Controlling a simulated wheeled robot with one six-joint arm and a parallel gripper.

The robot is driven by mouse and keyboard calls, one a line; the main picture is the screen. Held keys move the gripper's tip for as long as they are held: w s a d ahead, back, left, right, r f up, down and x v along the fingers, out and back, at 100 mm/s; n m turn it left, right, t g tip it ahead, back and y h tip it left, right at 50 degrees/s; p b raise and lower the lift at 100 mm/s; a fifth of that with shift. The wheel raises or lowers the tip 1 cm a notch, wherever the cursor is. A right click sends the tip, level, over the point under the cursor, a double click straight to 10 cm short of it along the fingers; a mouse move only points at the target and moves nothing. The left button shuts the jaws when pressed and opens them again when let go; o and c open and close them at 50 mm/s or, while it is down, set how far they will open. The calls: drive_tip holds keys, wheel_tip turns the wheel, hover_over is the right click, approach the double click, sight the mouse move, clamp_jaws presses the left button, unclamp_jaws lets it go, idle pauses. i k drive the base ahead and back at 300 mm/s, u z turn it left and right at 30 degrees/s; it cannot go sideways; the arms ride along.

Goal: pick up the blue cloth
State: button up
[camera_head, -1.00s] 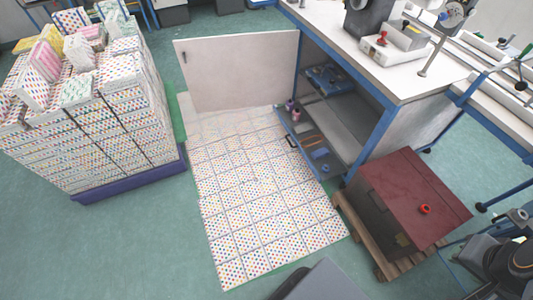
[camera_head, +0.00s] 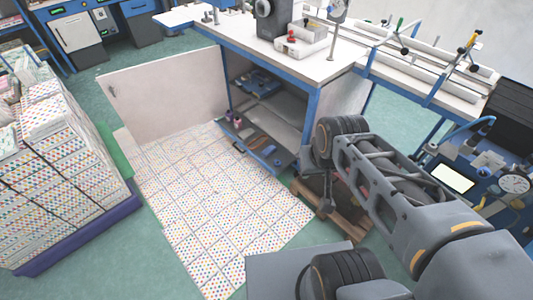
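A crumpled blue thing (camera_head: 258,82), which may be the blue cloth, lies on the upper shelf inside the open cabinet (camera_head: 313,112). A smaller blue item (camera_head: 277,162) lies at the right end of the pulled-out drawer (camera_head: 250,151); I cannot tell which of the two is cloth. My arm reaches in from the lower right. My gripper (camera_head: 322,198) hangs at its end, right of the drawer and apart from both blue things. Its fingers are small and dark, so their opening is unclear.
The cabinet door (camera_head: 170,95) stands wide open to the left. Dotted tiles (camera_head: 215,205) cover the floor in front. A stack of dotted boxes (camera_head: 60,170) stands at left on a purple base. A wooden pallet (camera_head: 345,222) is partly hidden behind my arm.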

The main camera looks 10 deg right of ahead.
sight(271, 149)
drive_tip(key=z, duration=3.2)
drive_tip(key=k, duration=1.05)
drive_tip(key=u, duration=0.3)
drive_tip(key=i, duration=0.4)
drive_tip(key=u, duration=0.05)
